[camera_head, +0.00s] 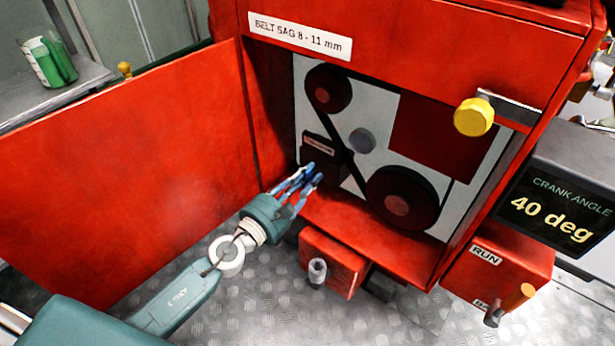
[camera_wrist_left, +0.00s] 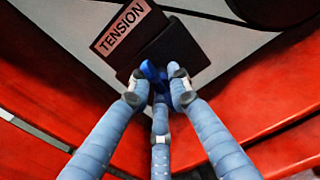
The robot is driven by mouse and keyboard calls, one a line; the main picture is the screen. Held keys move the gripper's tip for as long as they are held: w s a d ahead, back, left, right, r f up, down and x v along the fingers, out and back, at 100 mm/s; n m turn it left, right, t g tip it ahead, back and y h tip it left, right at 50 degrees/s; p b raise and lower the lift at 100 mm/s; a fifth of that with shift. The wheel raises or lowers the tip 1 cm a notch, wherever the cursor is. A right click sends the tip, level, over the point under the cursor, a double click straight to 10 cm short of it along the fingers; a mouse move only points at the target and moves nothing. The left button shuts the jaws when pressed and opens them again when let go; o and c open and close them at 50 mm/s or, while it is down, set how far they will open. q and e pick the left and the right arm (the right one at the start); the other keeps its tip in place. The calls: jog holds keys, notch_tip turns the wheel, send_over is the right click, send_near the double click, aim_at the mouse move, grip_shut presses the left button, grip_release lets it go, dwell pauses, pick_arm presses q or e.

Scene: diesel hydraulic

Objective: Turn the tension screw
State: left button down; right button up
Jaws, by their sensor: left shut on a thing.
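The dark tension block (camera_head: 318,147) sits inside the open red cabinet, at the left of the belt panel. In the left wrist view its label (camera_wrist_left: 122,27) reads TENSION. A blue tension screw (camera_wrist_left: 149,70) shows at the lower side of the block, partly hidden by my fingers. My left gripper (camera_head: 309,176) reaches in from the lower left, and its three light-blue fingers (camera_wrist_left: 158,85) are closed around the screw. The screw's exact turn angle cannot be told. My right gripper is not in view.
A black belt (camera_head: 343,147) runs over pulleys close beside the block. The red door (camera_head: 130,165) stands open at the left. A label (camera_head: 300,35) reads BELT SAG 8 - 11 mm. A display (camera_head: 556,208) reads 40 deg. A red box (camera_head: 332,263) stands below the opening.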

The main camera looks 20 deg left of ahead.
pick_arm(q)
jog(key=shift+s+d+f, duration=0.1)
jog(key=shift+d, duration=0.05)
jog(key=c, duration=1.7)
grip_release()
jog(key=shift+o, duration=0.2)
jog(key=shift+s, duration=0.1)
jog(key=v, duration=1.2)
